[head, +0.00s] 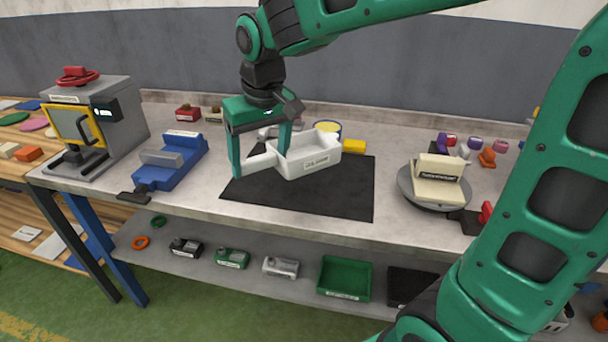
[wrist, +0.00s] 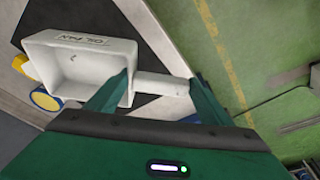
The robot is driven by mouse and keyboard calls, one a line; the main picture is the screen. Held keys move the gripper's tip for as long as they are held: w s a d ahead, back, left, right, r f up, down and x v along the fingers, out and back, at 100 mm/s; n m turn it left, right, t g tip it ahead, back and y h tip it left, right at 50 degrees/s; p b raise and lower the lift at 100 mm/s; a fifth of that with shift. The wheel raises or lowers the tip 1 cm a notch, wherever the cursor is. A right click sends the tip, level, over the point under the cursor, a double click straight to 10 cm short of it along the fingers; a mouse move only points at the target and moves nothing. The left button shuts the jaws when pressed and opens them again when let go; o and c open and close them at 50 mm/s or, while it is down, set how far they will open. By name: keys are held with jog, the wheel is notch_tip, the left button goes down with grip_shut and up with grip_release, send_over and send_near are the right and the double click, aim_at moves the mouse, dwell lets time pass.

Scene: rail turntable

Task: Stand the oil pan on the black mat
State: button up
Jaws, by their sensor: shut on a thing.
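The oil pan (head: 312,162) is a white open box with a label on its side and a handle sticking out to the left. It looks level and empty, over the black mat (head: 340,199); I cannot tell whether its base touches the mat. My gripper (head: 259,162) points down and is shut on the pan's handle. In the wrist view the pan (wrist: 85,68) lies left of the fingers, its handle running between them in my gripper (wrist: 161,82). The mat (wrist: 30,14) shows dark behind the pan, and the pan hides part of it.
A blue vise-like fixture (head: 170,162) and a grey machine (head: 92,122) stand left of the mat. A yellow block (head: 354,146) and a blue-and-yellow round container (head: 328,127) sit behind the pan. A turntable (head: 434,190) with a cream part stands right. The mat's front and right are clear.

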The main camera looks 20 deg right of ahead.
aim_at(288, 155)
jog(key=shift+d, duration=0.3)
jog(key=shift+w+d+f, duration=0.15)
jog(key=shift+w, duration=0.05)
jog(key=w+d+f, duration=0.2)
jog(key=w, duration=0.1)
jog(key=w+d+f, duration=0.4)
jog(key=w+d, duration=0.1)
jog(key=shift+w+d+f, duration=0.1)
jog(key=shift+w+f, duration=0.25)
jog(key=shift+s+x, duration=0.2)
jog(key=shift+x, duration=0.8)
jog(key=shift+s+x, duration=0.25)
jog(key=shift+x, duration=0.75)
jog(key=o, duration=2)
jog(key=shift+d+f, duration=0.1)
jog(key=v, duration=1.2)
